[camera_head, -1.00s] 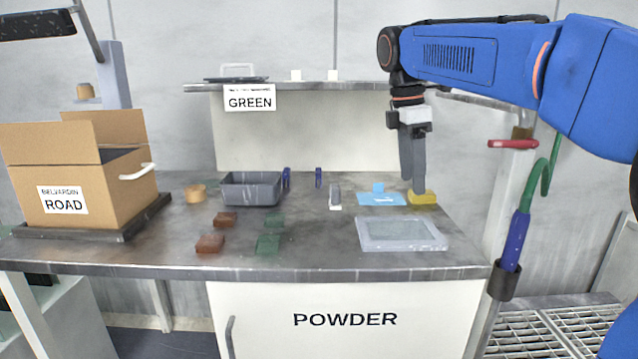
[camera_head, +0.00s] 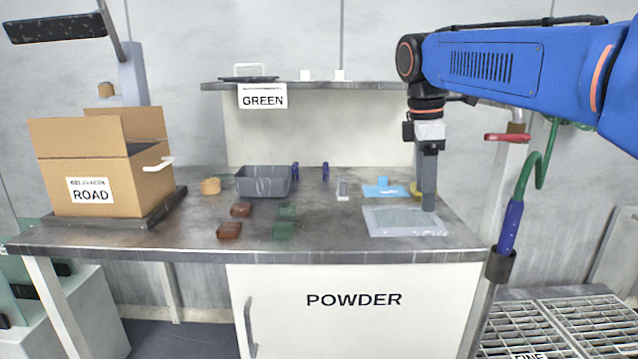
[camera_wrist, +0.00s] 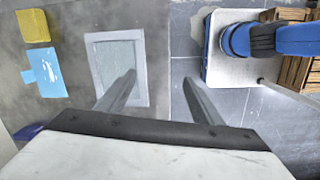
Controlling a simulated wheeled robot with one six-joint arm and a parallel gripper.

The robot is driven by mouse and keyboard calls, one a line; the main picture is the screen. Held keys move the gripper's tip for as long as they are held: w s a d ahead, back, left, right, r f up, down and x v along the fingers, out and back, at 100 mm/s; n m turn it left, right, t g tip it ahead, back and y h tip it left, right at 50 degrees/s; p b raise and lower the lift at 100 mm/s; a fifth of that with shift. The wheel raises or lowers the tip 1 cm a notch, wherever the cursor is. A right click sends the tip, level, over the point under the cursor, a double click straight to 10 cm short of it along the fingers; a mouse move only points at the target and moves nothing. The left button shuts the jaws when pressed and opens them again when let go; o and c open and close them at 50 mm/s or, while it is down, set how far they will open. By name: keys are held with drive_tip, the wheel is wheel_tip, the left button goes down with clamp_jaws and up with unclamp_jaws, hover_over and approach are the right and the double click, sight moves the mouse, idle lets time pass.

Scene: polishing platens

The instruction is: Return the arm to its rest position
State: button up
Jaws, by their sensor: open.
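My gripper (camera_head: 429,208) hangs pointing down at the right part of the bench, in front of the yellow block (camera_head: 415,189) and at the right end of the grey framed tray (camera_head: 405,232). In the wrist view its two fingers (camera_wrist: 160,88) are spread apart with nothing between them. The tray (camera_wrist: 91,66) shows there by the left finger. The yellow block (camera_wrist: 34,26) lies at the upper left, apart from the fingers. In the head view the gripper partly hides the yellow block.
A grey bin (camera_head: 264,193), several red and green blocks and a cardboard box (camera_head: 62,170) are farther left. A post with a green hose (camera_head: 527,178) stands at the right. A shelf (camera_head: 214,86) runs behind.

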drive_tip(key=s+d+f+m+t, duration=0.2)
drive_tip(key=s+f+m, duration=0.6)
drive_tip(key=s+f, duration=0.4)
drive_tip(key=s+d+f+m+t+y, duration=0.1)
drive_tip(key=s+d+f+m, duration=0.4)
drive_tip(key=s+f, duration=0.7)
drive_tip(key=m+t, duration=0.1)
drive_tip(key=m, duration=0.1)
drive_tip(key=shift+f+m, duration=0.2)
drive_tip(key=shift+m, duration=0.2)
